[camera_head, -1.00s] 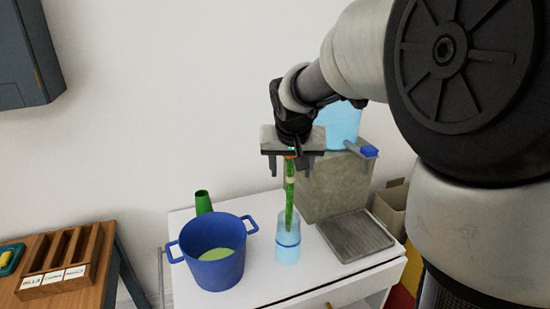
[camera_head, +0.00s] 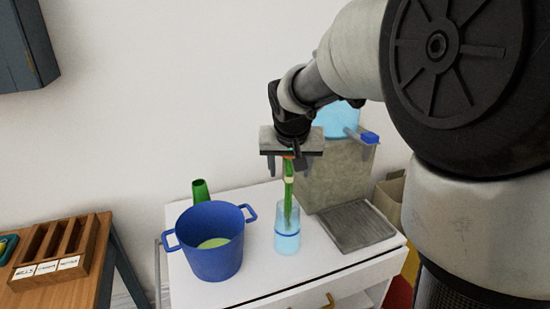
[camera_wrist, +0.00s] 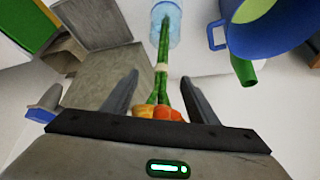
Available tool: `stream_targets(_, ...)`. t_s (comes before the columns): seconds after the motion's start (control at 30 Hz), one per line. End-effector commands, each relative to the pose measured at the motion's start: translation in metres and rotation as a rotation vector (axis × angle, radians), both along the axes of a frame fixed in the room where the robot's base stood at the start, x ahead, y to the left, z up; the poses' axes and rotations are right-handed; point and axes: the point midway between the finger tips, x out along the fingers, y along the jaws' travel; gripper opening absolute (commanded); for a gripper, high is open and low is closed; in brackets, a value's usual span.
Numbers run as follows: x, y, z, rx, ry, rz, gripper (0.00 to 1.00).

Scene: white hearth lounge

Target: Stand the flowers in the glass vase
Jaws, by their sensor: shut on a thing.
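The flowers (camera_head: 288,190) are a bundle of green stems with a pale band and orange heads. They hang upright under my gripper (camera_head: 290,165), which is shut on them near the heads. In the wrist view the orange heads (camera_wrist: 160,113) sit between the fingers of my gripper (camera_wrist: 160,90). The clear blue glass vase (camera_head: 286,243) stands on the white cabinet, directly below. The lower stems are inside the vase mouth; how near they are to its bottom is hard to tell. The vase also shows in the wrist view (camera_wrist: 172,15).
A blue pot (camera_head: 212,258) with light green contents stands close left of the vase. A green bottle (camera_head: 200,190) is behind the pot. A grey tray (camera_head: 355,226) and a stone-like dispenser block (camera_head: 335,175) are to the right. A wooden slotted box (camera_head: 60,250) is far left.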

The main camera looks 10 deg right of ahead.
Motion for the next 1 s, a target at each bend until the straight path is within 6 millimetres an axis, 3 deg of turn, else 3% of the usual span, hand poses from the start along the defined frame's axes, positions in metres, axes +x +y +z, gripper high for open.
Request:
stream_targets(0.47, 0.0003, 0.0, -0.0089, 0.0, -0.001, 0.0, 0.16)
stream_targets(0.5, 0.0003, 0.0, -0.0089, 0.0, -0.001, 0.0, 0.57)
stream_targets(0.6, 0.0002, 0.0001, -0.0089, 0.0, -0.001, 0.0, 0.74)
stream_targets(1.0, -0.0029, 0.0007, -0.0024, 0.0, -0.002, 0.0, 0.75)
